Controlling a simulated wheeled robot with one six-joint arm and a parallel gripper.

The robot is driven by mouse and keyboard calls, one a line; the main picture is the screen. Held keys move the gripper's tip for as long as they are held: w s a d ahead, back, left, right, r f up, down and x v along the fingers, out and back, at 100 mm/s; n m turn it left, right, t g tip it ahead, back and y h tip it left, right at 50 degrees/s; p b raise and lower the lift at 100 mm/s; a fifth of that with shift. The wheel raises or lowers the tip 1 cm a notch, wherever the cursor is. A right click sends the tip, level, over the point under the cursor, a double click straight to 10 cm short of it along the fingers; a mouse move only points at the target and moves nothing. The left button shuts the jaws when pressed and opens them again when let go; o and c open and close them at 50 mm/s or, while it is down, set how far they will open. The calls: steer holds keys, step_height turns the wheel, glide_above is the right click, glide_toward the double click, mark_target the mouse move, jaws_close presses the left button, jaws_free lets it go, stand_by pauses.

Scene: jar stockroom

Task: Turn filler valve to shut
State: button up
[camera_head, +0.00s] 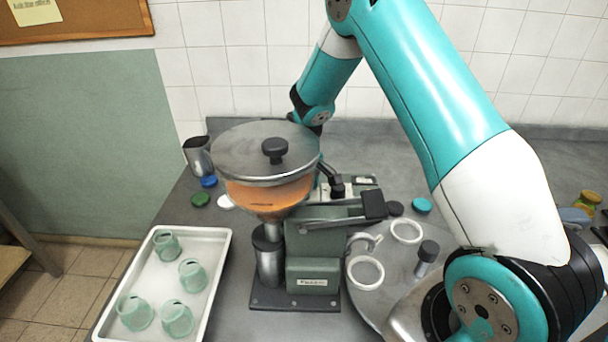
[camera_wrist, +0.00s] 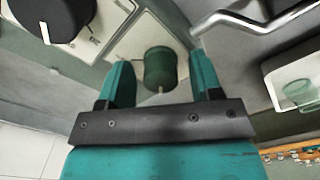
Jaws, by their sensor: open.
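The filler (camera_head: 313,250) stands on the bench in the head view, with a green body, an orange-filled hopper under a grey lid and a lever with a black grip (camera_head: 373,204). My arm reaches behind the hopper, which hides most of its end. In the wrist view my gripper (camera_wrist: 160,60) is open, its two teal fingers spread. A dark green cylindrical knob (camera_wrist: 160,70) shows in the gap between them; I cannot tell whether it is between the fingers or beyond them. A round black knob with a white mark (camera_wrist: 52,12) is at upper left. I cannot tell which part is the valve.
A white tray (camera_head: 217,262) with several greenish glass jars is left of the filler. A grey turntable (camera_head: 395,270) with white rings stands to the right. A metal cup (camera_head: 197,158) and coloured lids lie behind left. A bent metal bar (camera_wrist: 265,22) crosses the wrist view's upper right.

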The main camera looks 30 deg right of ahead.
step_height(320, 180, up, 17)
steer(key=b, duration=0.2)
steer(key=shift+b, duration=0.35)
steer(key=shift+r, duration=0.15)
